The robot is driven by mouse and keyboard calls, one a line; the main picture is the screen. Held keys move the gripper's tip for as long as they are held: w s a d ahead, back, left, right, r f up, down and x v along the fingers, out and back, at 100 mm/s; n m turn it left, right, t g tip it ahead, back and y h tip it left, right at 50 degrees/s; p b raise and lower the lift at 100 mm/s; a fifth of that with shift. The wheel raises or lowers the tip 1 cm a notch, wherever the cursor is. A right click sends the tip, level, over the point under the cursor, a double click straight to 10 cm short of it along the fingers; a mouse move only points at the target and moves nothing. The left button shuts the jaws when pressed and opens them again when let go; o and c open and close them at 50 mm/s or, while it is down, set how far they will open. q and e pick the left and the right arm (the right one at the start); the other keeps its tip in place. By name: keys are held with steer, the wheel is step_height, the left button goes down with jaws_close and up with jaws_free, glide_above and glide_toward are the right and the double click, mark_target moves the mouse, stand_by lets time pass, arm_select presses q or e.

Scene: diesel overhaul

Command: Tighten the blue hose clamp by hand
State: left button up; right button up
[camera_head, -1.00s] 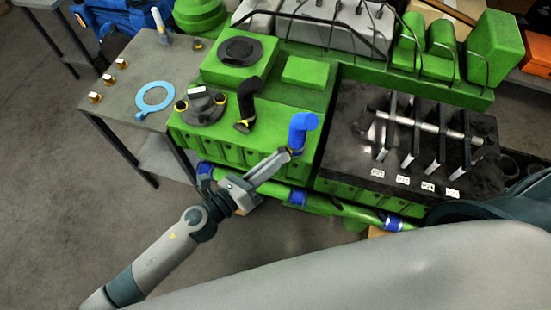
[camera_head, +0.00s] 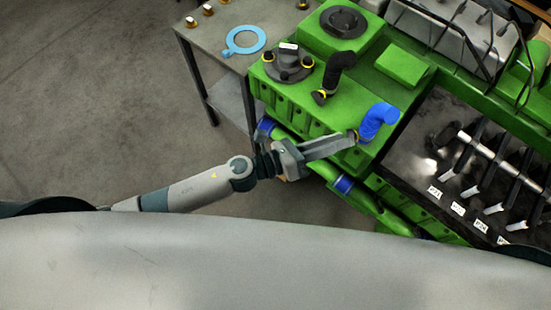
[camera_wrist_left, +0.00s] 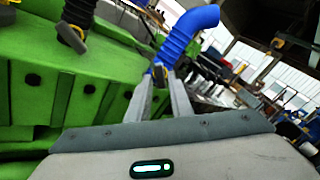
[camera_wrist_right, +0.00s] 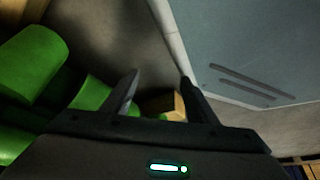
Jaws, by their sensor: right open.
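The bent blue hose (camera_head: 378,120) stands on the green engine block, and it also shows in the left wrist view (camera_wrist_left: 188,30). Its clamp (camera_wrist_left: 158,74), with a small dark and yellowish piece, is at the hose's lower end. My left gripper (camera_head: 355,137) reaches it from the left. In the left wrist view the fingers (camera_wrist_left: 160,80) close in on either side of the clamp piece and appear to pinch it. The fingers partly hide the clamp. My right gripper (camera_wrist_right: 158,85) is open and empty, away from the hose.
A black hose (camera_head: 338,72) with its own clamp stands left of the blue one. A grey table (camera_head: 215,35) holds a light-blue ring (camera_head: 244,41) and brass fittings. A dark tray (camera_head: 440,150) with labelled parts lies to the right. Green pipes run below my left gripper.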

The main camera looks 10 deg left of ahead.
arm_select(q)
steer(key=b+v, duration=0.5)
steer(key=v, duration=1.1)
arm_select(e)
steer(key=w, duration=0.6)
steer(key=shift+w+a+r, duration=0.4)
steer(key=shift+a+r, duration=0.05)
arm_select(q)
steer(key=shift+s+a+f, duration=0.1)
steer(key=shift+a+f, duration=0.05)
